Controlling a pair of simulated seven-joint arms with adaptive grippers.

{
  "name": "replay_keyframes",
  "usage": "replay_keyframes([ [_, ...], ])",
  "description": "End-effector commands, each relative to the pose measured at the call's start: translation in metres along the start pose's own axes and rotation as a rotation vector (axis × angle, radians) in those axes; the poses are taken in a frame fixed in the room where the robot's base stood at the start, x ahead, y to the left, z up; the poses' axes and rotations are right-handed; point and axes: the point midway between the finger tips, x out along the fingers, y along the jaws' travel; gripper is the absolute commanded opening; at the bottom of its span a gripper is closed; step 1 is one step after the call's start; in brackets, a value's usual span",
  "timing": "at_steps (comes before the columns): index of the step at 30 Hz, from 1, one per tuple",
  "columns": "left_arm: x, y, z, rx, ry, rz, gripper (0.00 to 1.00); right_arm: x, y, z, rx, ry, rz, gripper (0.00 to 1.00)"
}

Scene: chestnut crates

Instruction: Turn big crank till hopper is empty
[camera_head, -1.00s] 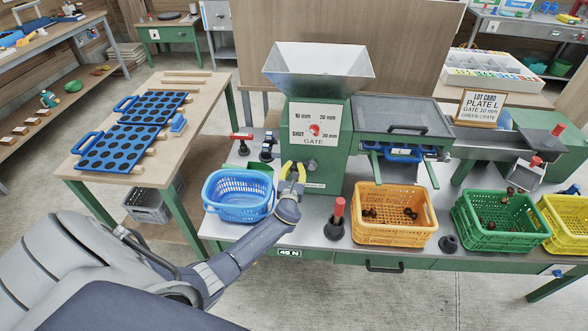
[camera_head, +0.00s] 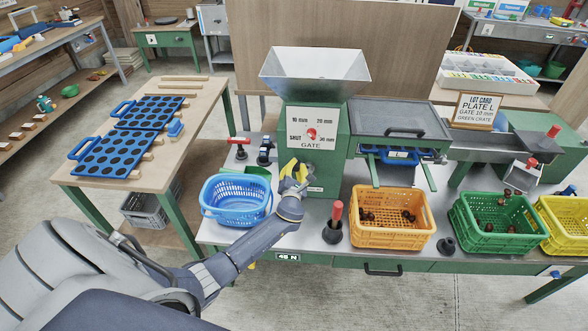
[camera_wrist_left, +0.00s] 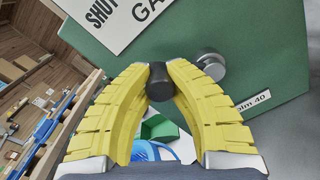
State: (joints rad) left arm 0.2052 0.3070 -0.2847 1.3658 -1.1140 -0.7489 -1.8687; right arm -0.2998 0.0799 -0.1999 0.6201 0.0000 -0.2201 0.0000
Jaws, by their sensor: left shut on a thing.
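The green machine (camera_head: 362,150) carries a grey metal hopper (camera_head: 315,68); its visible inner walls are bare, but its bottom is hidden. My left gripper (camera_head: 296,172), with yellow fingers, is at the machine's lower front. In the left wrist view, its fingers close on the black cylindrical grip (camera_wrist_left: 159,82) of the crank. A round metal hub (camera_wrist_left: 211,64) sits just right of the grip, against the green panel. The crank's arm is mostly hidden. A gate dial with a red knob (camera_head: 312,133) is above on the white plate. My right gripper is not in view.
A blue basket (camera_head: 236,196) stands left of my gripper. An orange crate (camera_head: 393,237) and a green crate (camera_head: 497,240) hold several chestnuts; a yellow crate (camera_head: 568,225) is at far right. A red-handled black tool (camera_head: 333,226) stands upright on the bench near the orange crate.

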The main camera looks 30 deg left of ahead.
Motion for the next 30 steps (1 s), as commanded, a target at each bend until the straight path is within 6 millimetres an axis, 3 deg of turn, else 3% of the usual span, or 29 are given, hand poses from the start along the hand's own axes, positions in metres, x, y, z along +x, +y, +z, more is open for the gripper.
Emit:
replay_keyframes([
  [22,-0.0007,-0.0035,0.0074,0.091,0.001,-0.004,0.0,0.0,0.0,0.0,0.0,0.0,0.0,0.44],
  [23,-0.0007,-0.0034,0.0074,0.091,0.001,-0.004,0.17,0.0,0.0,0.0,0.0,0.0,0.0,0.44],
  [30,-0.0003,-0.0024,0.007,0.091,0.001,-0.002,0.45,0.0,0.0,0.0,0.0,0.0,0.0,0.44],
])
